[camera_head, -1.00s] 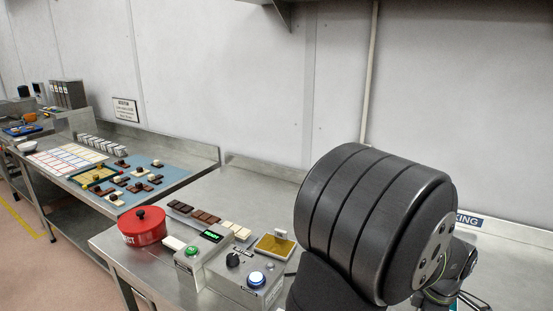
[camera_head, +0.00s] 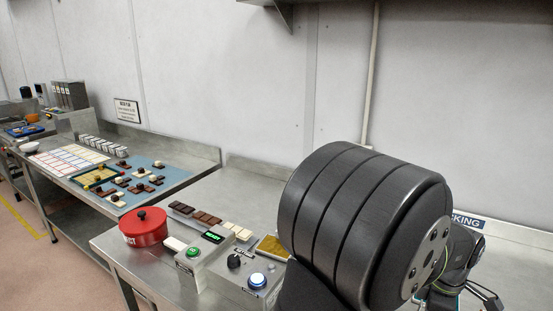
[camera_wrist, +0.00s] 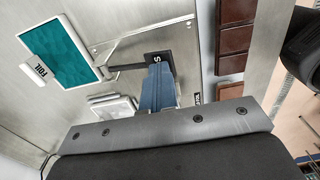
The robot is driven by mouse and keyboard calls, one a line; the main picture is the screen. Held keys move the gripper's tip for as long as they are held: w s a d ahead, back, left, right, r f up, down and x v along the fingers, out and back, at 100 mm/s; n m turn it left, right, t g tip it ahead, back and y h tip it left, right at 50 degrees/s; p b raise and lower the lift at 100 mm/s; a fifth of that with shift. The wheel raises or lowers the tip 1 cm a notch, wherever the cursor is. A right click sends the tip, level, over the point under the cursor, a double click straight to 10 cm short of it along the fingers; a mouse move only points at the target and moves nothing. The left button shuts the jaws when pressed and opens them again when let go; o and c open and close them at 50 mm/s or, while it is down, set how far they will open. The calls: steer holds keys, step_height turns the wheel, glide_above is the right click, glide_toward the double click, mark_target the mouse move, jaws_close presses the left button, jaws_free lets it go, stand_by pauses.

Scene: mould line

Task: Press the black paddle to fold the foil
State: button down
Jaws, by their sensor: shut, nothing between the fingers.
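The black paddle (camera_wrist: 126,67) shows in the wrist view as a dark bar ending in a square pad with a white letter "S". My gripper (camera_wrist: 158,72) has its blue fingers shut, with nothing between them. Their tips lie over or right beside the pad; whether they touch it, I cannot tell. A teal foil sheet (camera_wrist: 62,46) with a white "FOIL" label lies on the metal surface at the upper left of the wrist view. In the head view my thick dark arm hides the gripper and the paddle.
A grey control box (camera_head: 240,288) with a black knob and lit button stands left of my arm. A gold plate (camera_head: 272,247) lies behind it, partly covered. A red pot (camera_head: 143,232) and chocolate bars (camera_head: 200,214) are further left. Dark bars (camera_wrist: 234,42) lie right of the fingers.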

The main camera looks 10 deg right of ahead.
steer(key=shift+r, duration=3)
steer(key=shift+f, duration=2.75)
steer(key=shift+r, duration=1.2)
steer(key=shift+f, duration=1.2)
